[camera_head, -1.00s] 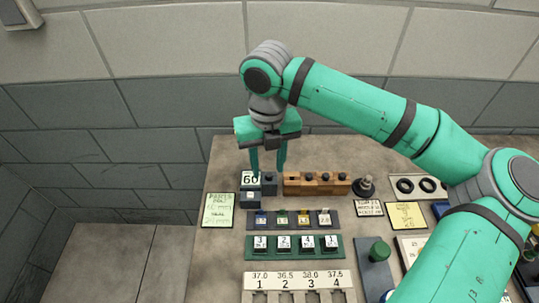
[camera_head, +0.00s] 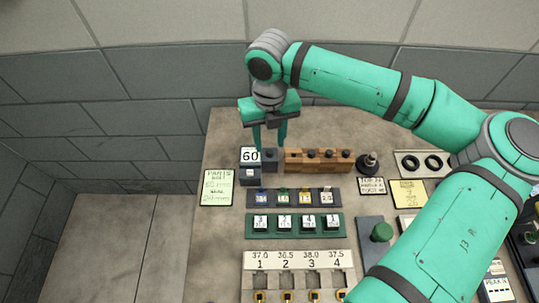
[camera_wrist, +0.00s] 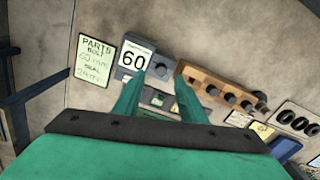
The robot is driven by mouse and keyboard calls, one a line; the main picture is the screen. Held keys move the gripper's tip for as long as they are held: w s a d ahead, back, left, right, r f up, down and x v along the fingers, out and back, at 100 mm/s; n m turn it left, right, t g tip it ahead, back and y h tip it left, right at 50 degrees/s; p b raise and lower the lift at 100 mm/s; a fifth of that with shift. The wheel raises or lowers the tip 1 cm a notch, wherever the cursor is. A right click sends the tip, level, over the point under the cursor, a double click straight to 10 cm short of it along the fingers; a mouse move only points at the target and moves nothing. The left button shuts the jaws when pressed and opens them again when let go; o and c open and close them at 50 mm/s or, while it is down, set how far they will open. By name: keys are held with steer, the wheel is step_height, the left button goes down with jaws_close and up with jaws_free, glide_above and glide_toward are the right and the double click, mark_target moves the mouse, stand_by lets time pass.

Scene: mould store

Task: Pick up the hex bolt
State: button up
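A dark, round-looking bolt head (camera_head: 269,154) stands on a small grey block beside a white card reading 60 (camera_head: 250,156). It also shows in the wrist view (camera_wrist: 160,69). Several more dark heads stand in a row in a wooden rack (camera_head: 318,166) just to the right. I cannot make out a hex shape on any of them. My gripper (camera_head: 270,147) is open and empty, pointing down over the grey block. In the wrist view its two fingertips (camera_wrist: 160,76) lie on either side of the bolt head, apart from it.
A green parts list (camera_head: 217,187) lies left of the block. In front are a dark tray of small coloured pieces (camera_head: 335,208), a green tray (camera_head: 251,232) and a numbered white rack (camera_head: 300,260). A dark knobbed tool (camera_head: 369,164) stands right of the wooden rack.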

mark_target(270, 152)
step_height(270, 152, down, 4)
steer(key=shift+w+f, duration=0.1)
steer(key=shift+w, duration=0.05)
steer(key=shift+c, duration=0.4)
jaws_close()
steer(key=shift+r, duration=0.2)
step_height(270, 152, up, 17)
steer(key=shift+r, duration=0.15)
stand_by(1.1)
